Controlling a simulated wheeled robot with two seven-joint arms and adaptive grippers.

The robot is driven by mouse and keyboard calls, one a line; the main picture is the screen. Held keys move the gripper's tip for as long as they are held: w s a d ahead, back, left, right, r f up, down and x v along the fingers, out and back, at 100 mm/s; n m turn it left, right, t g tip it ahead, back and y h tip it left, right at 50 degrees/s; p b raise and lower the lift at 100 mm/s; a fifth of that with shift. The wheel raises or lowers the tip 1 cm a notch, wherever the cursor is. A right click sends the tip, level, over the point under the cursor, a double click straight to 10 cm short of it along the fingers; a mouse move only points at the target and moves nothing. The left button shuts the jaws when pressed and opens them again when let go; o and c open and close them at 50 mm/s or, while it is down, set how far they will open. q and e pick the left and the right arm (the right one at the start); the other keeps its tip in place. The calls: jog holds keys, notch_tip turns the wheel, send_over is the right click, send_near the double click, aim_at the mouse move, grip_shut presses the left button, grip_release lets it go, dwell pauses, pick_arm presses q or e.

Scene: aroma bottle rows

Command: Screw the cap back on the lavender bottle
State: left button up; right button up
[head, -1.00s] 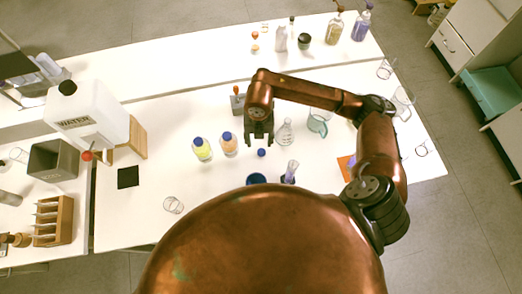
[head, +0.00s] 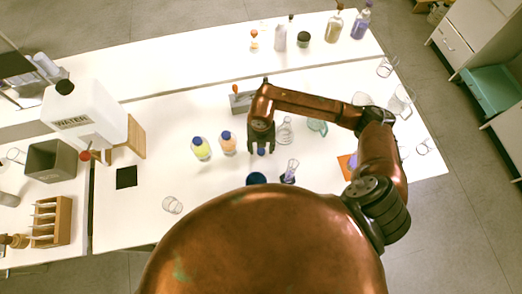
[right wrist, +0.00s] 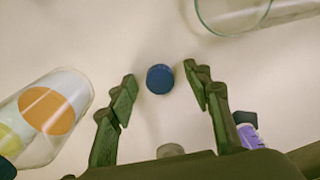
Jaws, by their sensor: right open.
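A small blue cap (head: 261,152) lies on the white table. In the right wrist view the cap (right wrist: 160,79) lies ahead of and between my fingertips, touching neither. My right gripper (head: 261,146) is open and empty over it; both fingers also show in the right wrist view (right wrist: 160,88). A small vessel with purple in it (head: 289,172), apparently the lavender bottle, stands to the right of the cap, nearer my body. Part of something purple (right wrist: 248,134) shows beyond the right finger in the right wrist view. My left gripper is not in view.
An orange-labelled bottle (head: 228,143) and a yellow one (head: 201,148), both blue-capped, stand left of my gripper. A clear flask (head: 285,131) stands close on its right. A dark blue round thing (head: 256,179) is nearer me.

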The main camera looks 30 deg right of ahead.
jog(key=c, duration=0.8)
jog(key=shift+r, duration=0.15)
jog(key=shift+r, duration=0.6)
jog(key=s+a+r, duration=0.1)
jog(key=s+r, duration=0.3)
jog(key=s+a+r+p, duration=0.1)
jog(key=s+a+r, duration=0.1)
jog(key=s+r, duration=0.1)
jog(key=s+a+r+p, duration=0.1)
jog(key=s+a+r, duration=0.1)
jog(key=s+r, duration=0.2)
jog(key=shift+s+r, duration=0.15)
jog(key=shift+s, duration=0.4)
jog(key=shift+s+r, duration=0.15)
jog(key=shift+s, duration=0.35)
